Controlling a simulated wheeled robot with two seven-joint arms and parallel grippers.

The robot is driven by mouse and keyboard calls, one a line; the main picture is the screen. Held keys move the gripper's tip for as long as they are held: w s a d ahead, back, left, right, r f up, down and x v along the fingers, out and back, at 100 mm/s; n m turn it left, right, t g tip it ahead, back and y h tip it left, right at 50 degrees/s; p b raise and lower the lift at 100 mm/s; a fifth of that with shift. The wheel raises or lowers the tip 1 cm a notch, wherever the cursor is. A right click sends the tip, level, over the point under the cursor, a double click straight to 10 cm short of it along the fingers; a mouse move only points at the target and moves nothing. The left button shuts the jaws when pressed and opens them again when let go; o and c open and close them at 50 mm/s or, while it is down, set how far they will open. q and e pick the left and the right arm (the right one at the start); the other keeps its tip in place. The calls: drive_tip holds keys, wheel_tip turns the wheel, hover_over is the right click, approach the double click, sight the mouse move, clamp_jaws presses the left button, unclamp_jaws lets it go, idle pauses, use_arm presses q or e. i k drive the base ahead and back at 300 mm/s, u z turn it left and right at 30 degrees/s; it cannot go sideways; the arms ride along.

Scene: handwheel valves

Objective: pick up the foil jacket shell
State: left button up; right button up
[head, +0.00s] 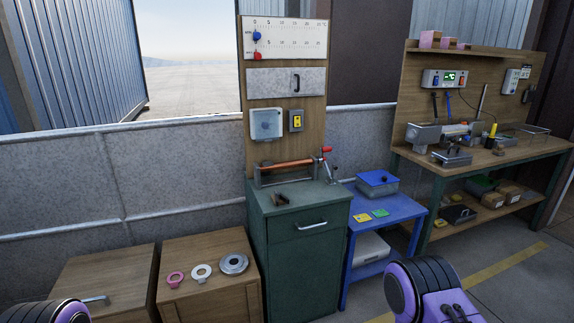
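I cannot pick out the foil jacket shell for certain. A copper-coloured pipe (287,164) with a red-handled valve (326,151) lies in a stand on the green cabinet (309,235). A small dark object (281,199) lies in front of it. On the workbench at the right, a silvery cylindrical piece (456,130) lies among other parts; I cannot tell what it is. Purple and black parts of my arms show at the bottom left and bottom right. Neither gripper's fingers are in view.
Two wooden boxes stand at the left; the right one (210,299) carries pink, white and grey rings. A blue table (403,208) with a blue-lidded box (377,183) stands between the cabinet and the workbench (553,141). Floor is clear at the lower right.

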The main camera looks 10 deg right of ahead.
sight(451, 158)
drive_tip(key=i, duration=0.65)
drive_tip(key=z, duration=2.05)
drive_tip(key=i, duration=1.8)
